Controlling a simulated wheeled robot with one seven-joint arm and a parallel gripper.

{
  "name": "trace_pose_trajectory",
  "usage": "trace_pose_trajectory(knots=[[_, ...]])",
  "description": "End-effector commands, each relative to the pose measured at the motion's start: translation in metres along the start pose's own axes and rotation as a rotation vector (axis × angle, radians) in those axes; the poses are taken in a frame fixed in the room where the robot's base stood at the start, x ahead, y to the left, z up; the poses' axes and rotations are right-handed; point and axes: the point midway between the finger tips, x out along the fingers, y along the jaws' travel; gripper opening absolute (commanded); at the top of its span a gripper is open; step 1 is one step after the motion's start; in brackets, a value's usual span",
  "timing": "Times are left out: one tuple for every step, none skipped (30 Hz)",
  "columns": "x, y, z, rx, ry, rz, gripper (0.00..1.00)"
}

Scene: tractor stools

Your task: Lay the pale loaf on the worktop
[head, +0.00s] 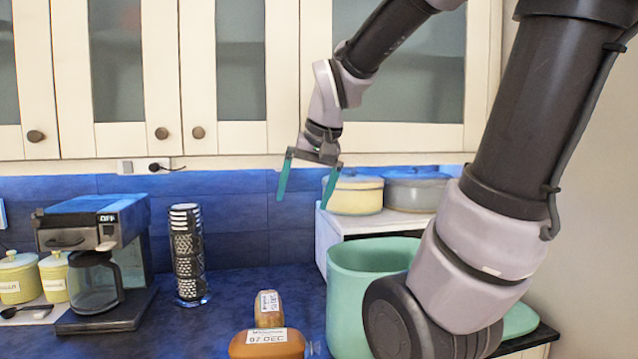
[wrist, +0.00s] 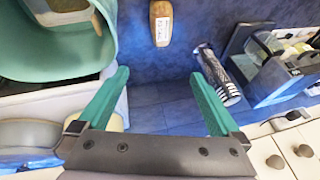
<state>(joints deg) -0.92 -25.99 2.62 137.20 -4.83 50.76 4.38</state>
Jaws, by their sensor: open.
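In the wrist view, a pale tan wrapped item with a white label (wrist: 66,17) lies inside the green bin (wrist: 30,70); it may be the pale loaf, but I cannot tell for certain. The bin (head: 345,300) stands on the dark blue worktop (head: 215,325) in the head view, its inside hidden there. My gripper (head: 304,201) is open and empty, high above the worktop, left of and behind the bin. Its two teal fingers (wrist: 160,74) are spread wide in the wrist view, with nothing between them.
Two labelled brown loaves, a smaller one (head: 268,308) and a front one (head: 267,344), lie left of the bin. A cup stack (head: 188,255) and coffee machine (head: 97,265) stand further left. Pots (head: 354,195) sit on a white box behind the bin. Cabinets (head: 240,80) hang behind.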

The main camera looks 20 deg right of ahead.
Motion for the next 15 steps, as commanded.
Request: trace_pose_trajectory(knots=[[-0.016, 0.004, 0.008, 0.01, 0.036, -0.025, 1.0], [-0.023, 0.005, 0.013, 0.012, 0.052, -0.038, 1.0], [-0.031, 0.007, 0.019, 0.017, 0.071, -0.055, 1.0], [-0.036, 0.009, 0.023, 0.021, 0.084, -0.067, 1.0], [-0.041, 0.01, 0.026, 0.023, 0.097, -0.077, 1.0], [-0.046, 0.012, 0.031, 0.025, 0.11, -0.089, 1.0], [-0.05, 0.013, 0.034, 0.027, 0.118, -0.098, 1.0], [-0.052, 0.013, 0.036, 0.029, 0.125, -0.105, 1.0], [-0.055, 0.014, 0.039, 0.031, 0.133, -0.112, 1.0], [-0.056, 0.015, 0.041, 0.031, 0.137, -0.116, 1.0], [-0.057, 0.015, 0.042, 0.032, 0.14, -0.119, 1.0], [-0.058, 0.015, 0.043, 0.032, 0.142, -0.122, 1.0], [-0.058, 0.015, 0.043, 0.032, 0.143, -0.123, 1.0], [-0.059, 0.015, 0.043, 0.032, 0.143, -0.123, 1.0], [-0.059, 0.015, 0.043, 0.032, 0.143, -0.123, 1.0]])
